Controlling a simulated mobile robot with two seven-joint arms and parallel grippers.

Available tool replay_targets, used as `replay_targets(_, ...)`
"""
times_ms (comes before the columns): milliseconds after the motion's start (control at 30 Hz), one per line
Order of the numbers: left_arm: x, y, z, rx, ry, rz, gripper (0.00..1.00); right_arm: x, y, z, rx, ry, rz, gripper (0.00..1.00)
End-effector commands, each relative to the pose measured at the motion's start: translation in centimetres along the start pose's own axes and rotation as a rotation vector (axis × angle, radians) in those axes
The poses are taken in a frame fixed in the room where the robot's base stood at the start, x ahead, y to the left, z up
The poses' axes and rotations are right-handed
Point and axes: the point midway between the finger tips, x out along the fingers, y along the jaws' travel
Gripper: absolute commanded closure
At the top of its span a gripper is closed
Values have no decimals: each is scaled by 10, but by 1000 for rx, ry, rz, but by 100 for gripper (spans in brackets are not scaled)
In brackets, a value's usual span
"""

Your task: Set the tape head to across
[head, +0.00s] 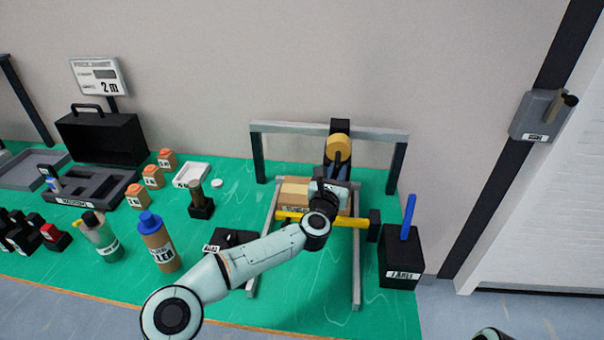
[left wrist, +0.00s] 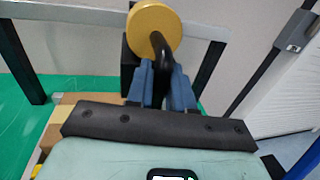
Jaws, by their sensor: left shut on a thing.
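The tape head has a round yellow tape roll (head: 340,149) on a black upright at the middle of a grey gantry (head: 275,127). The roll also shows in the left wrist view (left wrist: 154,32), with a curved black handle (left wrist: 161,52) in front of it. My left gripper (head: 337,168) reaches up to the head from below. In the left wrist view its blue fingers (left wrist: 168,80) are shut on the black handle. The fingers and wrist hide the lower part of the head. My right gripper is out of view.
A cardboard box (head: 294,193) sits under the gantry, behind a yellow bar (head: 352,222). A black labelled bin (head: 400,262) with a blue stick stands at right. Bottles, including a brown one with a blue cap (head: 161,248), stand on the green mat at left.

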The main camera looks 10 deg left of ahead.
Motion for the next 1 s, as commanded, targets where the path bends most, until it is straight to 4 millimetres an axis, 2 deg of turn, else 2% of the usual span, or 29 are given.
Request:
replay_targets(33,2,-18,0,-2,-1,-8,100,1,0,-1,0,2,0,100)
replay_targets(100,6,-35,0,-3,0,-8,100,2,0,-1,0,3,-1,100)
replay_targets(333,13,-71,0,-2,0,-5,100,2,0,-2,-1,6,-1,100)
replay_targets(500,16,-82,0,0,0,-4,100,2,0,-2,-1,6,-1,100)
replay_targets(900,16,-83,1,0,-1,-1,100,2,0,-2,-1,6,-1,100)
replay_targets(933,16,-83,1,0,-1,-1,72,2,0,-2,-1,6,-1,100)
replay_targets(967,16,-83,1,0,-1,-1,62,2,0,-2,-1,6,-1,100)
replay_targets(1000,16,-83,1,0,-1,-1,62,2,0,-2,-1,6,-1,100)
